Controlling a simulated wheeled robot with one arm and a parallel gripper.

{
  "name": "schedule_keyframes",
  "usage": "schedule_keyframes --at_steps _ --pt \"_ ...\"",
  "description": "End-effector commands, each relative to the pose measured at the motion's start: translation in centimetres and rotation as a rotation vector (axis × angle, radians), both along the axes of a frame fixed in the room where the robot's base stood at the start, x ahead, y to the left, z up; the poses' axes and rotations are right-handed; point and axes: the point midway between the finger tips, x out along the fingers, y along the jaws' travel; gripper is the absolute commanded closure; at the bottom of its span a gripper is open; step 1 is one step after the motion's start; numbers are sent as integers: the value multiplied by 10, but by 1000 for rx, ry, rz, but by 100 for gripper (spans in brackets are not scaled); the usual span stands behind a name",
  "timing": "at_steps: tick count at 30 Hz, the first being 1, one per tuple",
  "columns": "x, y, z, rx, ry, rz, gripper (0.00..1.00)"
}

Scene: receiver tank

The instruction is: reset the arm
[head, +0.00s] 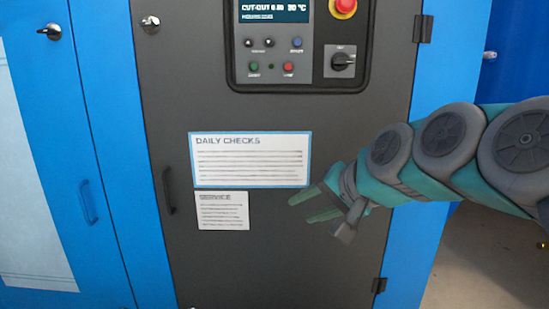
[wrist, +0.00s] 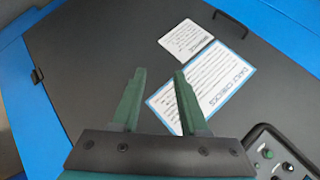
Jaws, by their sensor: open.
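My gripper (head: 302,207) is at the right of the head view, in front of the dark grey cabinet door (head: 270,260). Its green fingers are apart and empty, and they point left toward the labels. In the wrist view my gripper (wrist: 158,78) also shows open, with nothing between the fingers. A "Daily checks" sheet (head: 250,160) with a blue border is behind and left of the fingertips. I cannot tell the exact gap between the fingers and the door.
A control panel (head: 300,40) with a display, buttons, a rotary switch (head: 342,61) and a red knob (head: 344,6) is above my gripper. A small "Service" sheet (head: 222,211) is at lower left. A door handle (head: 168,190) is at the left. Open floor (head: 480,260) shows at lower right.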

Motion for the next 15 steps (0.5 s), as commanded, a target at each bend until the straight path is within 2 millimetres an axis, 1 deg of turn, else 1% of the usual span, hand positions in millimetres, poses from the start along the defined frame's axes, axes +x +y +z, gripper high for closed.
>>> schedule_keyframes --at_steps 1,2,3,5,6,8,9,11,12,15 --pt "-18 2 -30 -77 54 42 56" --pt "-30 2 -48 -121 87 70 56" --pt "-45 0 -71 -181 130 105 56" --pt "-71 -4 -104 -264 203 159 56" --pt "-89 -10 -124 -319 250 195 56" --pt "-118 -19 -152 -392 325 248 56" --pt "-138 -27 -171 -439 378 282 56" --pt "-166 -39 -193 -499 453 331 56" --pt "-185 -48 -206 -532 506 362 56" --pt "-224 -66 -228 -595 609 422 56"
